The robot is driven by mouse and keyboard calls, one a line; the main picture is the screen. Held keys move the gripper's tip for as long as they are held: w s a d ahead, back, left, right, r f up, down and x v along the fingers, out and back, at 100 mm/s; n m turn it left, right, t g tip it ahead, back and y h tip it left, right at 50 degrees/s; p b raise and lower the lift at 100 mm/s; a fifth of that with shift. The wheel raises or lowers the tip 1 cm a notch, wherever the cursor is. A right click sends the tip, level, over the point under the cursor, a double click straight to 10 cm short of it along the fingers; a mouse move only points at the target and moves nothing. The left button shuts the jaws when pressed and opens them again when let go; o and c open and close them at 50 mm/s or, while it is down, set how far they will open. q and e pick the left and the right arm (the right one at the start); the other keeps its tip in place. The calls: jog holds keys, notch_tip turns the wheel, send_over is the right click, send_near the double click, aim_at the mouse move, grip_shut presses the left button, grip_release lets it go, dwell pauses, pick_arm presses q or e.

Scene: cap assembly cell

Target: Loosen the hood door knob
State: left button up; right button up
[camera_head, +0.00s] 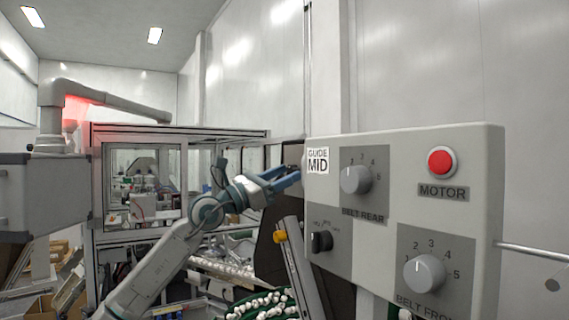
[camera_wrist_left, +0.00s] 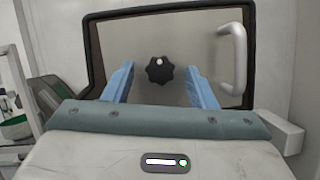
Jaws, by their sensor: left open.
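The hood door knob (camera_wrist_left: 159,71) is a black, lobed knob with a light centre dot. In the left wrist view it sits on the beige hood door panel (camera_wrist_left: 200,35), framed by a dark edge. My left gripper (camera_wrist_left: 159,80) is open, its two blue fingers apart on either side of the knob in that view. I cannot tell whether the fingers reach the knob. In the head view my left gripper (camera_head: 288,181) points right toward the machine, and the knob is hidden there behind the control panel. My right gripper is not in view.
A grey control panel (camera_head: 470,220) with dials and a red motor button (camera_head: 441,162) stands close at the right. A green bin of white caps (camera_head: 262,305) lies below. A framed machine (camera_head: 180,133) stands behind.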

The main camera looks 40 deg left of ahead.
pick_arm(q)
jog(key=shift+w+d+r, duration=0.1)
jog(key=shift+w+r, duration=0.05)
jog(key=shift+w, duration=0.05)
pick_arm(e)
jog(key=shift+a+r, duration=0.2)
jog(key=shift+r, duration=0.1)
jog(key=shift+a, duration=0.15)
pick_arm(q)
jog(key=c, duration=1)
